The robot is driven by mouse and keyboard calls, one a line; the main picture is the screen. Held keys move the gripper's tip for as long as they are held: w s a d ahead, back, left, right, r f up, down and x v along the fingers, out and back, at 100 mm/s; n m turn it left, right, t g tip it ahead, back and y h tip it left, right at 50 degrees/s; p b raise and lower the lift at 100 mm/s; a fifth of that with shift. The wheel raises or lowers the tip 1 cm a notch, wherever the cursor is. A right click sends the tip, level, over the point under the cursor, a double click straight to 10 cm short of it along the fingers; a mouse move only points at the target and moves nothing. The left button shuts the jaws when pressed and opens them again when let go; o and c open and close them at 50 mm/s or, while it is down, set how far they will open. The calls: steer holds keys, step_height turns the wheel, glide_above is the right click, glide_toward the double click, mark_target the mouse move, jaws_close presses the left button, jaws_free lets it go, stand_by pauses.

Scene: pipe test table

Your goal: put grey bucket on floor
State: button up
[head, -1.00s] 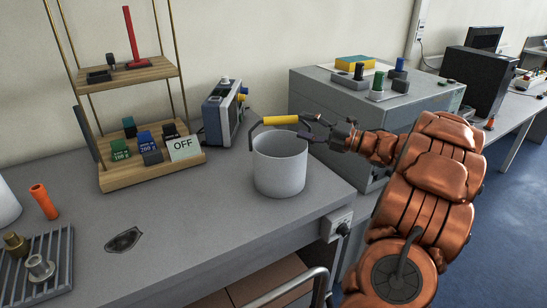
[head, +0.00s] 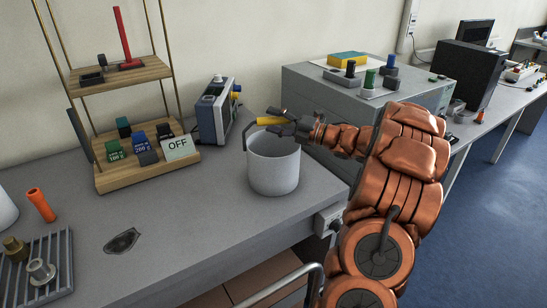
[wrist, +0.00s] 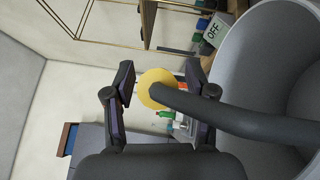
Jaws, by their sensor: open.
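The grey bucket (head: 273,168) stands upright on the grey table near its right edge, with its handle raised. The handle has a yellow grip (head: 271,121), partly hidden by my gripper in the head view. My gripper (head: 280,124) is at the handle above the bucket's rim. In the wrist view my gripper (wrist: 163,93) is open, with its two fingers on either side of the yellow grip (wrist: 157,89), seen end-on. The dark handle bar and the bucket (wrist: 250,60) fill the right of that view. Whether a finger touches the grip I cannot tell.
A wooden shelf rack (head: 150,170) with small weights and an OFF sign stands left of the bucket. A small instrument (head: 213,110) stands behind it. A large grey cabinet (head: 330,95) is at the back right. Blue floor (head: 480,210) lies clear on the right.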

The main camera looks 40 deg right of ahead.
jaws_close()
stand_by(0.4)
